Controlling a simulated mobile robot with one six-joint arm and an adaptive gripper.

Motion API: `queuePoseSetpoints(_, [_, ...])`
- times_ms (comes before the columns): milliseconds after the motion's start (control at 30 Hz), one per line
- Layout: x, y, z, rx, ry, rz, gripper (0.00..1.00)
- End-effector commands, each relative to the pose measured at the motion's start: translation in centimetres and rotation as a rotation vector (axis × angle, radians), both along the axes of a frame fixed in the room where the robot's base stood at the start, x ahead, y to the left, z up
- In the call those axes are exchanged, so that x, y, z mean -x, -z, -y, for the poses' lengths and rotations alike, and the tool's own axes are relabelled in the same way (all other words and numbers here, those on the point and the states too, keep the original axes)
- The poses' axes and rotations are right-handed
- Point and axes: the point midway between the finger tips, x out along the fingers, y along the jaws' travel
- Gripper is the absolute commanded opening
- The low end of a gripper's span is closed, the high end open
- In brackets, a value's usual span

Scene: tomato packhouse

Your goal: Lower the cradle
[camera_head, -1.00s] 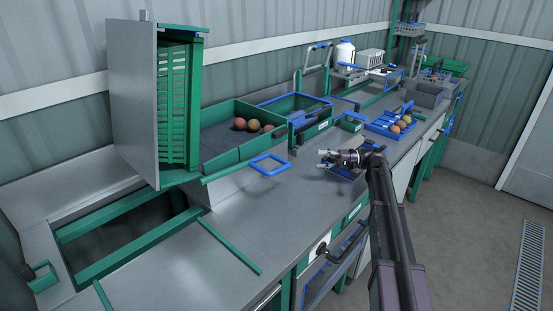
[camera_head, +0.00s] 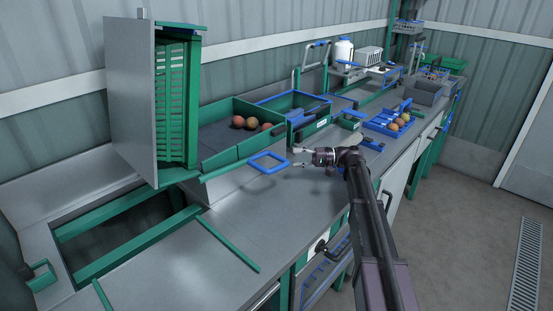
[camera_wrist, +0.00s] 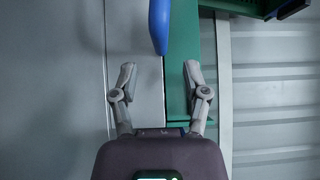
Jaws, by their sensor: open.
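The cradle (camera_head: 178,100) stands raised and tipped upright at the left of the bench in the head view, a green slatted frame with a grey side panel (camera_head: 131,105). A blue square loop handle (camera_head: 268,163) sticks out in front of the green tomato trough. My gripper (camera_head: 299,157) is open and empty, just right of this loop and apart from it, pointing left. In the wrist view my open fingers (camera_wrist: 158,70) have a blue rounded bar (camera_wrist: 159,25) ahead of them, probably the loop, and a green strip (camera_wrist: 181,60) beyond. Nothing is between the fingertips.
The green trough (camera_head: 225,150) holds several tomatoes (camera_head: 251,123). A blue tray with tomatoes (camera_head: 378,124) stands farther right. The grey bench top (camera_head: 225,212) is clear between the bar and the trough.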

Motion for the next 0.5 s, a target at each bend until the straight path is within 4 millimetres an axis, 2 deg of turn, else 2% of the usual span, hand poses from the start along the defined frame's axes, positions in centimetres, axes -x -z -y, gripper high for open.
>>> queuePoseSetpoints(200, [0.5, 0.0, -3.4, 0.000, -0.003, 0.000, 0.60])
queuePoseSetpoints(500, [0.8, -0.1, -6.2, 0.000, -0.002, 0.000, 0.60])
